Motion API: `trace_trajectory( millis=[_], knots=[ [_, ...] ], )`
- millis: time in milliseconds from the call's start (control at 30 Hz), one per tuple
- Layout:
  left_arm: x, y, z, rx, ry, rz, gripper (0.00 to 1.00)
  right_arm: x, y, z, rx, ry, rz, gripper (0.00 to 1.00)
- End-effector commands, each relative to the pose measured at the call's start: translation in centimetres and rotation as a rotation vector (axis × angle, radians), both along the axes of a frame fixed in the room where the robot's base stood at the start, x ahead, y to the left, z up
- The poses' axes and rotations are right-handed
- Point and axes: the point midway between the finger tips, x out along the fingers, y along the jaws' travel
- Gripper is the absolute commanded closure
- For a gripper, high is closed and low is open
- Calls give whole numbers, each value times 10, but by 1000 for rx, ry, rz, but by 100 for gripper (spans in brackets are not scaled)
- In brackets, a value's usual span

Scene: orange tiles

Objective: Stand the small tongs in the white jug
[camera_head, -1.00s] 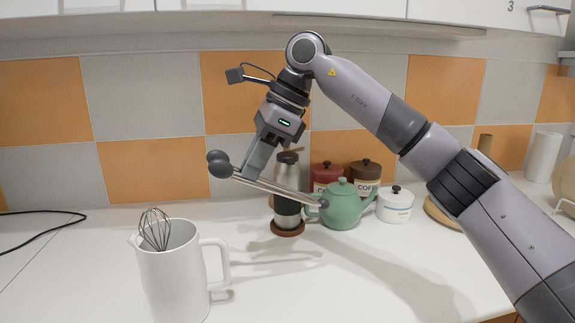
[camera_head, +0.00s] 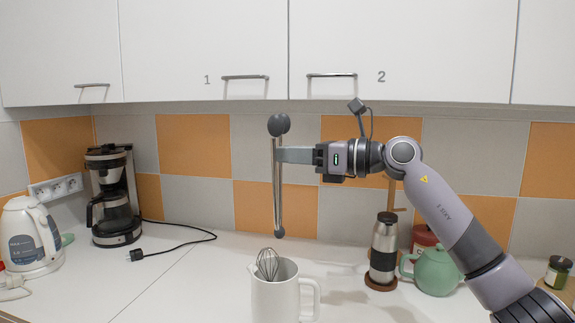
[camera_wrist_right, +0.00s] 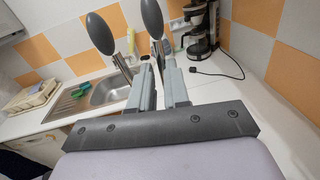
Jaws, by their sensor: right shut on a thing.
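The small tongs (camera_head: 277,180) are metal with dark grey rounded tips. They hang nearly vertical in the head view, grey tips up and joined end down. My right gripper (camera_head: 280,155) is shut on them at their upper part. In the right wrist view the gripper (camera_wrist_right: 160,75) has the two grey tips (camera_wrist_right: 153,18) standing beyond its fingers. The white jug (camera_head: 275,298) stands on the counter below, with a wire whisk (camera_head: 267,263) in it. The tongs' lower end is above the jug and apart from it. My left gripper does not show.
A steel flask (camera_head: 384,245) on a wooden coaster and a green teapot (camera_head: 436,270) stand right of the jug. A coffee maker (camera_head: 114,198) and a kettle (camera_head: 28,238) stand at left. White cupboards (camera_head: 400,45) hang above.

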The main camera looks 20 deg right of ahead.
Motion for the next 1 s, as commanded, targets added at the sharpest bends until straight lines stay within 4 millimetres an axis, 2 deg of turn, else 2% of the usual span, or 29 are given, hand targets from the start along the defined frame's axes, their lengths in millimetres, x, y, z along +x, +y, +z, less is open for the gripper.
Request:
trace_trajectory(
  millis=[133, 267, 1000],
  knots=[
    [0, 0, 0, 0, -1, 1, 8, 2, -3, 1, 14, -9, -10, 100],
    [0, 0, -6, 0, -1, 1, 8, 2, -3, -7, 13, -10, -9, 100],
    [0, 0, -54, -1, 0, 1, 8, 1, -2, -68, 13, -7, -7, 100]
  ],
)
